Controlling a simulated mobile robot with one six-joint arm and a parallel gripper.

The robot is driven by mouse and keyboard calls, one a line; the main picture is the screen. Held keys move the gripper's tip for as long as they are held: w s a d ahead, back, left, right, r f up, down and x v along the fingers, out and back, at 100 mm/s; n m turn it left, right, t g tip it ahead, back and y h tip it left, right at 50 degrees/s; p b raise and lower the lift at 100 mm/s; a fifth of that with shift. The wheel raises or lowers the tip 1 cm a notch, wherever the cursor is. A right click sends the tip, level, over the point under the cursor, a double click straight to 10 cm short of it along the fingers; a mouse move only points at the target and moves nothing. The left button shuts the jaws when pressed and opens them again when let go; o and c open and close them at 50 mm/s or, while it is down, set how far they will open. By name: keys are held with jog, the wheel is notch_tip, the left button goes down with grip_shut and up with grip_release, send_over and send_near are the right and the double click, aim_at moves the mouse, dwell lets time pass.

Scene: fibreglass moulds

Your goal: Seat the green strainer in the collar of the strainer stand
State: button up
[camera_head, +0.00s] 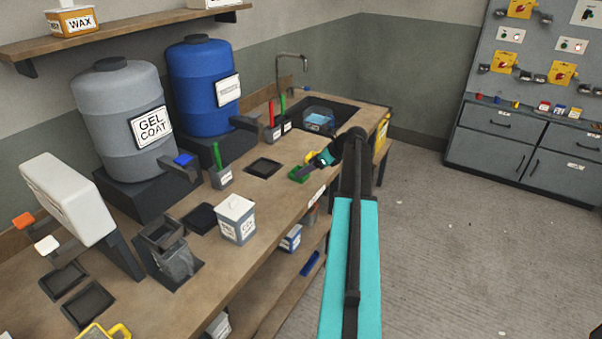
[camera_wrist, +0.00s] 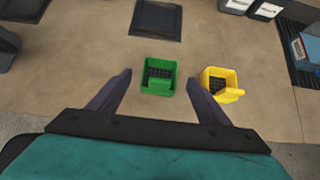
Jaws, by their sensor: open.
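The green strainer (camera_wrist: 158,76), a small square tray with a dark mesh bottom, sits on the workbench. It also shows in the head view (camera_head: 299,175), just left of my gripper (camera_head: 318,162). In the wrist view my gripper (camera_wrist: 159,81) is open, with the strainer between the fingertips in the picture and no visible contact. I cannot tell how high the fingers are above it. A dark stand with a square open top (camera_head: 163,233), apparently the strainer stand, is on the bench at lower left, with a clear cup in it.
A yellow strainer (camera_wrist: 218,84) sits right beside the green one, close to my right finger. A dark square mat (camera_wrist: 156,19) lies beyond. A sink (camera_head: 340,107) is behind.

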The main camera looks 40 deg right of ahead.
jog(key=shift+x, duration=0.85)
jog(key=c, duration=1.1)
jog(key=shift+r, duration=0.1)
jog(key=shift+r+b, duration=0.65)
jog(key=shift+r, duration=1)
jog(key=s+b, duration=0.1)
jog(key=s, duration=0.4)
jog(key=s+a+r+b, duration=0.1)
jog(key=s, duration=0.4)
jog(key=s+a+b, duration=0.1)
jog(key=s, duration=0.5)
jog(key=shift+a+r+b, duration=0.2)
jog(key=shift+r+b, duration=0.1)
